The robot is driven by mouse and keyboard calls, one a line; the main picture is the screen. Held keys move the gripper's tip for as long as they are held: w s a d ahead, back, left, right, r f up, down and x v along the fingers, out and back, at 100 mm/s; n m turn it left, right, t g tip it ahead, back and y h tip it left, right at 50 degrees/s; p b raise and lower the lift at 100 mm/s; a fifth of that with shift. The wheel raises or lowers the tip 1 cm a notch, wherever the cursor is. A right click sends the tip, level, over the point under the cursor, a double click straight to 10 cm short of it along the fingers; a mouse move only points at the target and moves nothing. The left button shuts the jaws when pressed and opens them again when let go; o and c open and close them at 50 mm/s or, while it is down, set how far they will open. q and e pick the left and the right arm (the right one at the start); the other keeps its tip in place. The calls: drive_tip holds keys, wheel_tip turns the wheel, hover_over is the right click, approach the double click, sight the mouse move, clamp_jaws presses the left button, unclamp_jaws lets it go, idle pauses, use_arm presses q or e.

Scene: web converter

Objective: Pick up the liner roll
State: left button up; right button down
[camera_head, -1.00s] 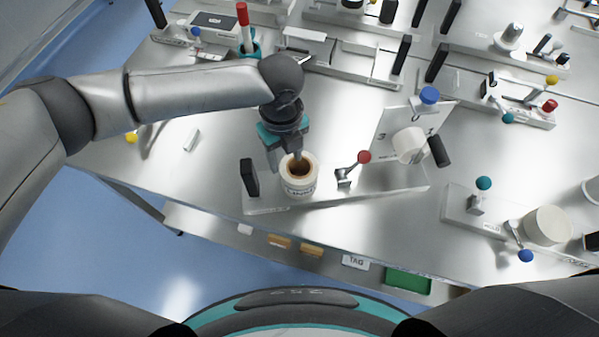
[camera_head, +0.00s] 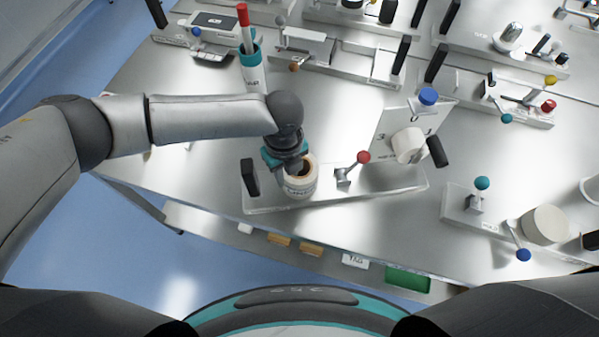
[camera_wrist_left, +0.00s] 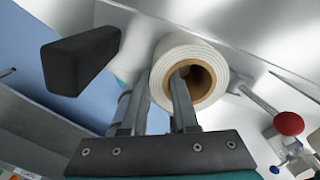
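The liner roll (camera_head: 301,187), white with a brown core and dark lettering on its side, stands upright on a metal stand plate (camera_head: 375,193) near the table's front edge. My left gripper (camera_head: 293,168) points down at it from above. In the left wrist view the roll (camera_wrist_left: 214,54) sits at the fingertips of the left gripper (camera_wrist_left: 158,92). One finger reaches into the hollow core and the other is outside the roll's left wall. The fingers stand apart, and firm contact with the wall does not show. My right gripper is out of view.
A black upright block (camera_head: 250,178) stands close left of the roll. A red-knobbed lever (camera_head: 363,157) is close on its right. Another white roll (camera_head: 408,146) is mounted farther right. A cup with a red marker (camera_head: 251,70) stands behind. The table left of the block is mostly clear.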

use_arm(q)
clamp_jaws()
idle(1.0)
